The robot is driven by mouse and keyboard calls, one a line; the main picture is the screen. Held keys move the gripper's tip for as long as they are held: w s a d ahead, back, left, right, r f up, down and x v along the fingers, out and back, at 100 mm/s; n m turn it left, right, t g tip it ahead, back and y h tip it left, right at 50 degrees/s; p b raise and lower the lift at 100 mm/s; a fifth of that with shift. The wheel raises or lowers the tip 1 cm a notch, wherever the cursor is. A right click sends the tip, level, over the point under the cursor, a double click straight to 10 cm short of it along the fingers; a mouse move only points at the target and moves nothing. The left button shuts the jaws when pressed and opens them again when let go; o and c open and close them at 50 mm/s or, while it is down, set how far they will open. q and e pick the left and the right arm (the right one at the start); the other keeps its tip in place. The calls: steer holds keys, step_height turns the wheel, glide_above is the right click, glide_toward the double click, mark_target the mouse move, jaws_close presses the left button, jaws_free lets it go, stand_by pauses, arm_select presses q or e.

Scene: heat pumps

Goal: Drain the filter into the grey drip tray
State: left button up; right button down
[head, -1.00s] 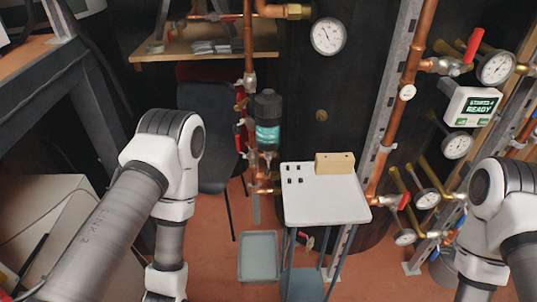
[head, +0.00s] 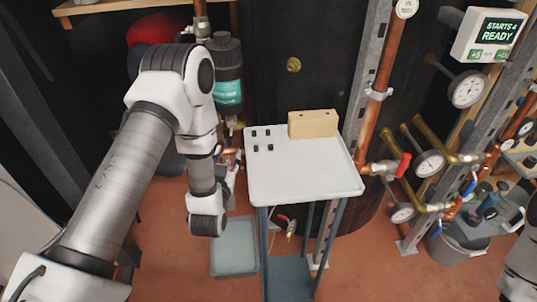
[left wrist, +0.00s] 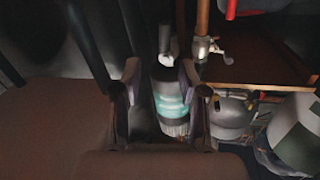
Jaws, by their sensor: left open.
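The filter (head: 227,75) is a dark upright cylinder with a teal label, mounted on the copper pipework left of the white table; my left arm partly hides its left side. It also shows in the left wrist view (left wrist: 170,100), beyond the fingers. My left gripper (left wrist: 159,80) is open and empty, with the filter apart from the fingertips. In the head view its fingers are mostly hidden by my wrist, low beside the pipes under the filter. The grey drip tray (head: 234,258) lies on the floor below. My right gripper is out of view.
A white table (head: 300,175) with small black pieces and a wooden block (head: 313,124) stands right of the filter. Red-handled valves (head: 404,165) and gauges project at the right. A grey bucket (head: 455,252) stands at far right.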

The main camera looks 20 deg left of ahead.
mark_target(230, 141)
arm_select(q)
steer(key=shift+n, duration=0.3)
steer(key=x, duration=0.2)
steer(key=b+x, duration=0.1)
steer(key=x, duration=0.5)
steer(key=shift+a+f, duration=0.3)
steer(key=shift+a, duration=0.05)
jaws_close()
